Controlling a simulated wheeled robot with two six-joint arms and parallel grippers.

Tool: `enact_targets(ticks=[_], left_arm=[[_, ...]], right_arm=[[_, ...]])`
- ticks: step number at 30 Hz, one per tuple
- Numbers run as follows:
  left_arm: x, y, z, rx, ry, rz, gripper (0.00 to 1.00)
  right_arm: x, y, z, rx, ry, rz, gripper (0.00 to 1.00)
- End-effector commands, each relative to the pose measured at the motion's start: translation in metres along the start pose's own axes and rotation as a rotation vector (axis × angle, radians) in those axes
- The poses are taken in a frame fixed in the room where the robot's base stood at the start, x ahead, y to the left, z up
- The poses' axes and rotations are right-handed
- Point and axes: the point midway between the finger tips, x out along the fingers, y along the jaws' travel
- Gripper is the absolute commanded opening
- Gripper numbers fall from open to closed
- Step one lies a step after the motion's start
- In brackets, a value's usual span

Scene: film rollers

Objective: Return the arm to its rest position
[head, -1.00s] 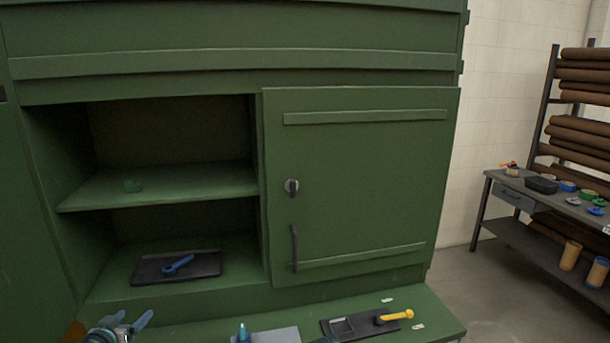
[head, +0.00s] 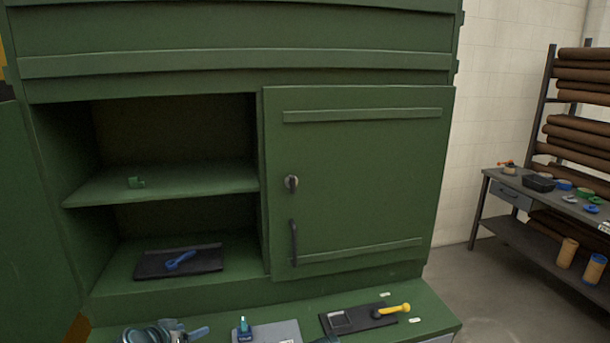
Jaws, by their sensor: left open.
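My right gripper is not in view.
The right door (head: 365,180) is shut. A yellow-handled tool (head: 392,310) lies on the ledge.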

Motion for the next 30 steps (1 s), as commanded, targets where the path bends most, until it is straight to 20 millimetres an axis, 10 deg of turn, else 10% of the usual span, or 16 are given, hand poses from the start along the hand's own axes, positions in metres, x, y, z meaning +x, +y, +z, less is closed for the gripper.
enact_targets(ticks=[7,15,30], left_arm=[[0.025,0.120,0.053,0.065,-0.328,0.151,0.79],[0.002,0.219,0.129,0.165,-0.750,0.101,0.79],[-0.036,0.255,0.167,0.239,-0.978,-0.111,0.79]], right_arm=[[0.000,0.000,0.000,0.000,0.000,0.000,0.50],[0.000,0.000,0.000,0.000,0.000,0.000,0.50],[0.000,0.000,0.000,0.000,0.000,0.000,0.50]])
